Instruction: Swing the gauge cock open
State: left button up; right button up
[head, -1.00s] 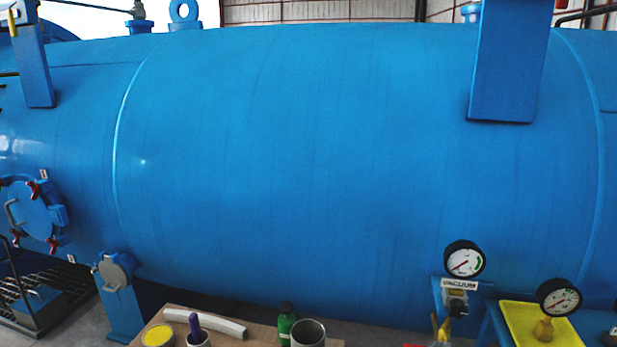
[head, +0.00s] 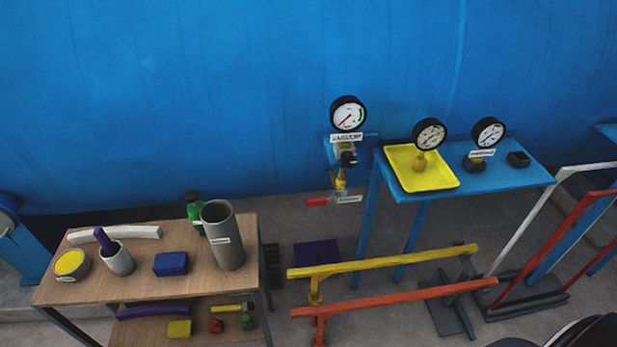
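The gauge cock (head: 340,181) is a small brass valve on the fitting below the vacuum gauge (head: 348,113), in front of the blue vessel. A red lever (head: 317,202) sticks out to the left at its lower end, with a small white label (head: 349,199) to the right. The lever looks roughly level; the cock's inner position cannot be told. A black knob-like part (head: 348,158) sits between gauge and cock. Neither of my grippers shows in the head view.
A blue stand (head: 500,185) at right holds a yellow tray (head: 440,184) with a gauge, and another gauge (head: 488,132). A wooden bench (head: 205,277) with several items stands at left. Yellow (head: 380,262) and orange (head: 390,298) rails cross the floor below the cock.

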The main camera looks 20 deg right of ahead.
aim_at(318, 202)
jog(key=i+j, duration=0.45)
jog(key=i, duration=0.25)
jog(key=i+j+z, duration=0.1)
jog(key=z, duration=0.3)
jog(key=i+j+z, duration=0.15)
jog(key=z, duration=0.3)
jog(key=i+j+z, duration=0.1)
jog(key=z, duration=0.3)
jog(key=j, duration=0.1)
